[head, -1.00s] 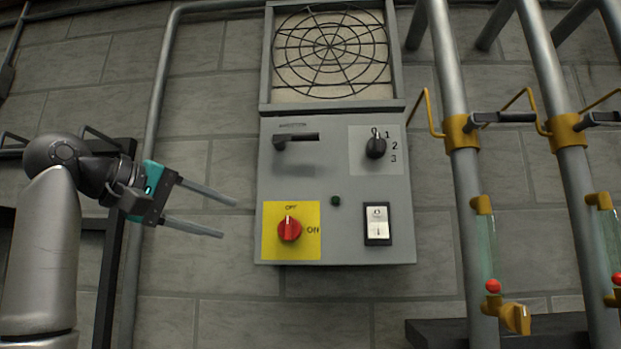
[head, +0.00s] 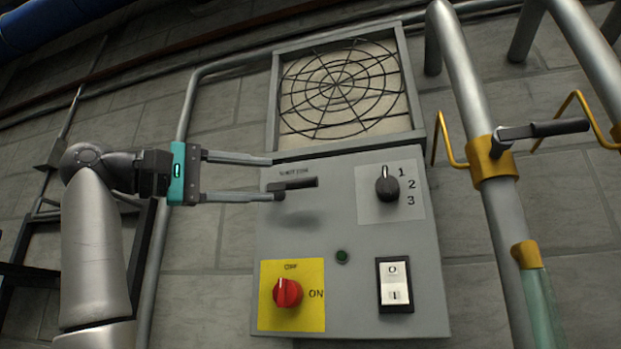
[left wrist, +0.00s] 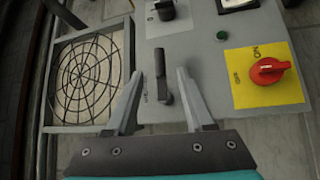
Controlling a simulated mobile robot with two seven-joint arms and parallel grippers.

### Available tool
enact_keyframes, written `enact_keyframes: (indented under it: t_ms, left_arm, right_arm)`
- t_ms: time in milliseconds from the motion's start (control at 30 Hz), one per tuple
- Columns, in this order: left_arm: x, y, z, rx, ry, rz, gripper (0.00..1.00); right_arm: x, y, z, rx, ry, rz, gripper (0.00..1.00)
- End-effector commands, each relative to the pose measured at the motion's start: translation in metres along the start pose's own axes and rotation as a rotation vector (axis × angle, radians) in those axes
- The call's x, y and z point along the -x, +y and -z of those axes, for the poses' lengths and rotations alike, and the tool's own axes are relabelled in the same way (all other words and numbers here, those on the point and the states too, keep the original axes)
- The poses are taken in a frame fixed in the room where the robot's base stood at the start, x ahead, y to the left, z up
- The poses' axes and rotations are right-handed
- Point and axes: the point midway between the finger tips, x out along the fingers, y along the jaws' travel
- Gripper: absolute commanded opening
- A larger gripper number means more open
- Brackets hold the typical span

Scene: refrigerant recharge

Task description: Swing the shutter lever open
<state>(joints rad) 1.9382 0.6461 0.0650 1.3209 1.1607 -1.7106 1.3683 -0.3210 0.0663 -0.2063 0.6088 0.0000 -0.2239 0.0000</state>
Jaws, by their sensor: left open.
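The shutter lever (head: 296,184) is a dark handle at the upper left of the grey control panel (head: 345,228), under the round fan grille (head: 342,88). In the head view it lies nearly level, its free end to the right. My left gripper (head: 272,178) is open, with its fingertips at the lever's left end. In the left wrist view the lever (left wrist: 162,82) shows between the two spread fingers (left wrist: 158,85). I cannot tell whether either finger touches it. My right gripper is not in view.
The panel also has a black rotary knob (head: 387,185), a red switch (head: 287,293) on a yellow plate, a green button (head: 342,257) and a white rocker switch (head: 395,284). Grey pipes with a black-handled valve (head: 540,130) stand to the right.

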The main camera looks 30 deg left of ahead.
Motion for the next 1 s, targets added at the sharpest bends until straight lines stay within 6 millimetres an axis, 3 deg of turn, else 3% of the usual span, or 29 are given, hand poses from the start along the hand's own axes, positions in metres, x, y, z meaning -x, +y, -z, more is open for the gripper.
enact_keyframes:
  t_ms: [200, 400, 600, 867, 1000]
  left_arm:
    - [-0.049, 0.002, 0.000, 0.000, -0.003, 0.003, 0.53]
    - [-0.079, 0.001, 0.000, -0.001, -0.001, 0.002, 0.53]
    - [-0.090, 0.001, 0.000, -0.001, 0.001, 0.000, 0.53]
    - [-0.091, 0.000, 0.000, -0.001, 0.001, 0.000, 0.53]
    - [-0.091, 0.000, 0.000, -0.001, 0.001, 0.000, 0.38]
  right_arm:
    - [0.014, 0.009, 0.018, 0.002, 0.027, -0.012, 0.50]
    - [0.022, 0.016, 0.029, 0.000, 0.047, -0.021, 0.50]
    - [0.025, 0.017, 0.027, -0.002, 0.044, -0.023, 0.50]
    - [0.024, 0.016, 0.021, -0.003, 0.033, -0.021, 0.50]
    - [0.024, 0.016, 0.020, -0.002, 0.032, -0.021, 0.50]
